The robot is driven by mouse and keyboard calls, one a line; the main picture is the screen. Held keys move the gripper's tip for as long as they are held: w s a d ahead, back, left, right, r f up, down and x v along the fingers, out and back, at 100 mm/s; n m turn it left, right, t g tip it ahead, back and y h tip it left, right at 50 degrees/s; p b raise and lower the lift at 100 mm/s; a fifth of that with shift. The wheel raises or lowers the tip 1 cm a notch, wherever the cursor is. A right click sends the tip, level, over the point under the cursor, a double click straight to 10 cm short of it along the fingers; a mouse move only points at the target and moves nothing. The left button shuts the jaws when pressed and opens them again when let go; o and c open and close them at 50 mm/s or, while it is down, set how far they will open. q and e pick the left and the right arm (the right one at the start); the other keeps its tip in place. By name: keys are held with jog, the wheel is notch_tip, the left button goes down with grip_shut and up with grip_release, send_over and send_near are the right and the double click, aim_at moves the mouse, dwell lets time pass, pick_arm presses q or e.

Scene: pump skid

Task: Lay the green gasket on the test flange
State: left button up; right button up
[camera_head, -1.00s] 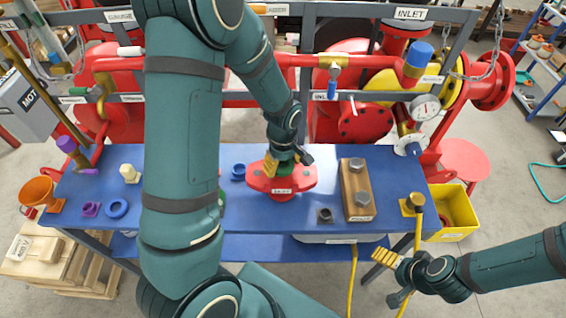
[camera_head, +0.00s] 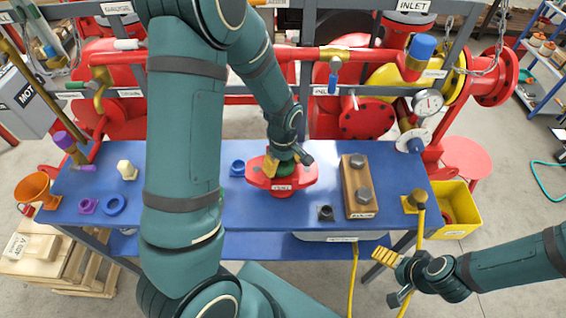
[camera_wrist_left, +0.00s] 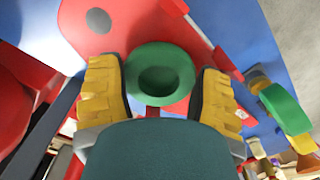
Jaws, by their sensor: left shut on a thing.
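The green gasket (camera_head: 287,169) is a ring at the red test flange (camera_head: 258,178), over its middle. In the left wrist view the gasket (camera_wrist_left: 180,88) lies between the yellow fingers of my left gripper (camera_wrist_left: 160,95), with the red flange (camera_wrist_left: 110,38) behind it. My left gripper (camera_head: 288,163) is shut on the gasket, low over the flange. I cannot tell whether the gasket touches the flange face. My right gripper (camera_head: 385,278) is off the table's front right, its yellow-padded fingers apart and empty.
On the blue table (camera_head: 310,230) a wooden block with two bolts (camera_head: 348,190) stands right of the flange. A blue ring (camera_head: 115,205), an orange funnel (camera_head: 33,187) and small fittings are at left. A yellow bin (camera_head: 455,205) is at right. Red pipework runs behind.

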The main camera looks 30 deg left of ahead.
pick_arm(q)
jog(key=shift+f+b, duration=0.4)
jog(key=shift+f, duration=0.2)
jog(key=o, duration=1.1)
jog(key=shift+c, duration=0.2)
jog(key=shift+s, duration=0.15)
notch_tip(320, 180, up, 12)
jog(key=shift+w, duration=0.3)
